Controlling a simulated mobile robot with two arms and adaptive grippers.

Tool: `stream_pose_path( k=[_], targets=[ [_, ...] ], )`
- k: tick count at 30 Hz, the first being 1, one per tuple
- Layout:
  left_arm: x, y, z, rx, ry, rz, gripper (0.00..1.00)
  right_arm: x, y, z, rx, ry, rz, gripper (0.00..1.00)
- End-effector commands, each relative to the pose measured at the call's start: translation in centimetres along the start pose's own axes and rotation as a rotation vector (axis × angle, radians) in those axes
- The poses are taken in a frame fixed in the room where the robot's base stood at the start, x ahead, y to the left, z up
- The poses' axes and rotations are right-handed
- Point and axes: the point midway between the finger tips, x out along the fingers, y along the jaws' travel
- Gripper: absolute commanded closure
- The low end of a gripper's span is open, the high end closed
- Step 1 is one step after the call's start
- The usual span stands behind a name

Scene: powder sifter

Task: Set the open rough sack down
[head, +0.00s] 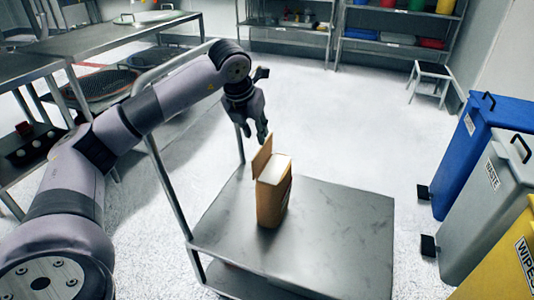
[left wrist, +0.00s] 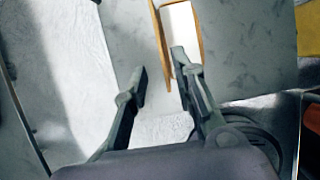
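The open rough sack (head: 270,205) is a brown, upright, box-like bag with its flap raised and a white inside. It appears to stand upright on the grey metal cart top (head: 335,235), near its far left part. My left gripper (head: 256,134) is just above and behind the sack, fingers pointing down. My right gripper is not in view.
The cart's handle rail (head: 165,180) runs along its left side. Blue, grey and yellow bins (head: 495,195) stand at the right. Steel tables (head: 100,40) are at the left and shelves (head: 400,45) at the back. The cart top right of the sack is clear.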

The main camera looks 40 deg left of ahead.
Motion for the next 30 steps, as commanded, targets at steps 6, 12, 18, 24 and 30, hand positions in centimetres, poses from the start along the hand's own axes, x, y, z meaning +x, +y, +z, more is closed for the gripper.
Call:
stream_pose_path(
  k=[6,12,18,24,30],
  targets=[
    [1.0,-2.5,-0.8,0.04,0.013,-0.071,0.75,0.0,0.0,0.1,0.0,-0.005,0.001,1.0],
    [3.1,-17.0,-6.9,0.181,0.08,-0.542,0.75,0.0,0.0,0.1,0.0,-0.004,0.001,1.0],
    [-4.5,-32.6,-15.4,0.031,0.166,-1.329,0.75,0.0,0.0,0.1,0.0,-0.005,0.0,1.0],
    [-12.3,-33.6,-13.5,-0.69,0.188,-1.881,0.75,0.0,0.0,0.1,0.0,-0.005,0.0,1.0],
    [-5.1,-25.5,-11.6,-1.706,0.199,-1.795,0.75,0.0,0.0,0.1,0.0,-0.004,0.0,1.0]
  ],
)
